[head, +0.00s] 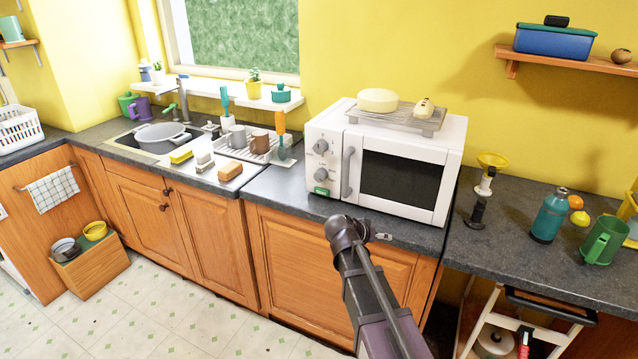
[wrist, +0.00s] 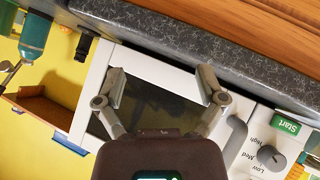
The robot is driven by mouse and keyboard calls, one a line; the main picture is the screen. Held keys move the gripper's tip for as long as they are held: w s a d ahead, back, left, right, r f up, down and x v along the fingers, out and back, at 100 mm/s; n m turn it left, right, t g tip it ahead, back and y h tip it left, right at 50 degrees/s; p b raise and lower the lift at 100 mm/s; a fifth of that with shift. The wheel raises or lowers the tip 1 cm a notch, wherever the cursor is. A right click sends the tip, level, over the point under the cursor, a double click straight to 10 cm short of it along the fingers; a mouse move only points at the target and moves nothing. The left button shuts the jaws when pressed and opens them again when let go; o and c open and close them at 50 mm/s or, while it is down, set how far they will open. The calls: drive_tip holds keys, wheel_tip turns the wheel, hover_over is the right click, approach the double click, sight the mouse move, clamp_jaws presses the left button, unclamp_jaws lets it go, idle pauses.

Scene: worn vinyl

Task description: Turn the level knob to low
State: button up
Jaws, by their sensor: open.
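The white microwave (head: 327,125) stands on the counter, with two grey knobs on its left panel. The lower one is the level knob (head: 322,174), above the green Start button (head: 321,191). In the wrist view, which is turned over, the level knob (wrist: 268,156) is at the lower right, beside the words High, Med and Low. I cannot tell clearly which word it points to. My gripper (wrist: 162,84) is open and empty in front of the microwave door, apart from the knob. In the head view, my gripper (head: 383,237) is low in front of the counter edge.
The door handle (head: 347,172) stands out between the knobs and the door window. A wire rack (head: 427,124) with food lies on top of the microwave. A dish rack (head: 250,149) with mugs stands to the left; a teal bottle (head: 549,216) stands to the right.

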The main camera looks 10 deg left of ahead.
drive_tip(key=w+a+r+t+b, duration=0.25)
drive_tip(key=w+a+t, duration=0.3)
drive_tip(key=a, duration=0.55)
drive_tip(key=n+t+y+b, duration=0.1)
drive_tip(key=n+t, duration=0.1)
drive_tip(key=t, duration=0.2)
approach(318, 177)
drive_tip(key=v, duration=0.3)
drive_tip(key=shift+r, duration=0.1)
drive_tip(key=shift+d, duration=0.1)
drive_tip(key=x, duration=1.3)
drive_tip(key=shift+w, duration=0.4)
drive_tip(key=c, duration=1.1)
